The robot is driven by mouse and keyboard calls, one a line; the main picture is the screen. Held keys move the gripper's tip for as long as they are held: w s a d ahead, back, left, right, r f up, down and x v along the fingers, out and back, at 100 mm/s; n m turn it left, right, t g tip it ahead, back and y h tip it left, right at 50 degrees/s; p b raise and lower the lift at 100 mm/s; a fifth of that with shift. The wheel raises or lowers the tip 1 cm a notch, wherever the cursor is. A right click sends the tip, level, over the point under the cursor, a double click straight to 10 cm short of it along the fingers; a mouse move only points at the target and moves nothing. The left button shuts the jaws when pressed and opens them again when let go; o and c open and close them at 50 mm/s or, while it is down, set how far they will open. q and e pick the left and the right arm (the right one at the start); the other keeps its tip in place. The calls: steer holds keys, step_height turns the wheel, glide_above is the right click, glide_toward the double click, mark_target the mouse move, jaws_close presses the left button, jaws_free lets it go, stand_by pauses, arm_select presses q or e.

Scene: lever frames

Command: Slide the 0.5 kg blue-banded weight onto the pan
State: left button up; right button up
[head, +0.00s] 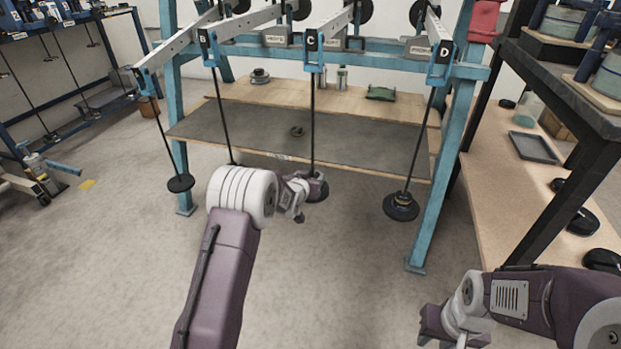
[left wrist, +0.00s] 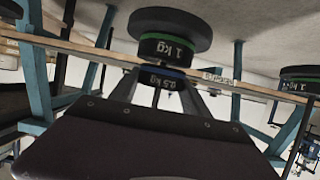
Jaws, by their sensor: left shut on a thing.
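In the left wrist view, which is upside down, a dark round pan (left wrist: 170,25) carries a green-banded 1 kg weight (left wrist: 168,48). The blue-banded 0.5 kg weight (left wrist: 161,79) is right against the 1 kg weight, on the side away from the pan. My left gripper is shut on the 0.5 kg weight, with its fingers on either side. In the head view my left gripper (head: 304,190) is at the pan under lever C (head: 318,194), which partly hides behind it. The weights are too small to tell there. My right gripper (head: 440,324) is low at the right, away from the frame.
Other pans hang under lever A (head: 181,183) and lever D (head: 401,208). The pan of lever B is hidden behind my left arm. Another 1 kg weight (left wrist: 298,85) shows in the left wrist view. A teal frame post (head: 444,160) and a side bench (head: 520,200) stand at right.

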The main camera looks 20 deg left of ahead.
arm_select(q)
steer(key=shift+w+r, duration=0.15)
steer(key=shift+w, duration=0.6)
steer(key=shift+f, duration=0.45)
stand_by(0.3)
steer(key=o, duration=1.7)
steer(key=shift+o, duration=0.2)
steer(key=shift+s+f, duration=0.1)
steer(key=shift+v, duration=1.05)
steer(key=shift+p+v, duration=0.95)
steer(key=shift+v, duration=1.5)
